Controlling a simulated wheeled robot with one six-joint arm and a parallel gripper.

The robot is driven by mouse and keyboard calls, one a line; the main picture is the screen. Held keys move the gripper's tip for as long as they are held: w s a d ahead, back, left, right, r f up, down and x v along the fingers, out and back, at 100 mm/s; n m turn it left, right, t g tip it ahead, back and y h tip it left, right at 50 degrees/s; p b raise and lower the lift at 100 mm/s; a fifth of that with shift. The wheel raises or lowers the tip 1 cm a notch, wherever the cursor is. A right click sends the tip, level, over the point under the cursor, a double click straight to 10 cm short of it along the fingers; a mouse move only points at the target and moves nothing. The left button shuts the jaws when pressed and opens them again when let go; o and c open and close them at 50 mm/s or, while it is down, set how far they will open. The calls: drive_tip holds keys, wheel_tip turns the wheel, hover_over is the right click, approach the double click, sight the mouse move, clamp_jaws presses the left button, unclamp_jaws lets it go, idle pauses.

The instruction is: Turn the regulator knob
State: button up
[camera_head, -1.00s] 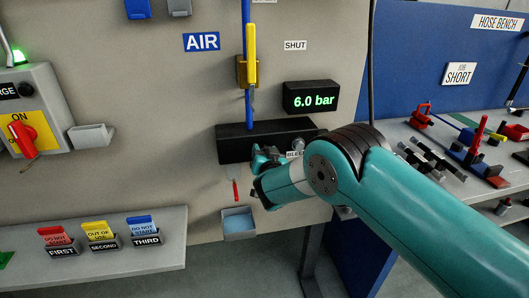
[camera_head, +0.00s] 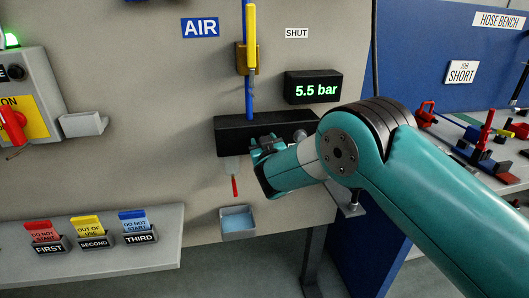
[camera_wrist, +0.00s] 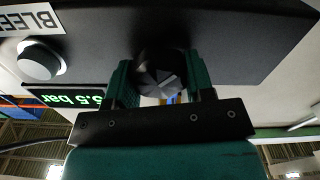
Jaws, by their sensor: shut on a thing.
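The regulator is a black box (camera_head: 228,132) on the grey panel, below the blue air pipe. Its round black knob (camera_wrist: 160,68) with a pale mark shows in the wrist view, between the two green fingers of my gripper (camera_wrist: 163,85). My gripper is shut on the knob, one finger on each side. In the head view my gripper (camera_head: 264,150) is at the box's front underside and hides the knob. The pressure display (camera_head: 316,91) above right reads 5.5 bar; it also shows upside down in the wrist view (camera_wrist: 68,97).
A yellow valve lever (camera_head: 251,38) stands upright on the pipe. A red-tipped piece (camera_head: 235,186) hangs above a small blue-lined tray (camera_head: 238,222). My arm covers the lower right.

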drive_tip(key=shift+n+b, duration=0.9)
drive_tip(key=shift+n, duration=0.2)
drive_tip(key=o, duration=0.9)
drive_tip(key=b+v, duration=0.8)
drive_tip(key=v, duration=0.9)
drive_tip(key=shift+s+r+b, duration=0.15)
drive_tip(key=shift+s+b, duration=0.1)
drive_tip(key=shift+b, duration=0.1)
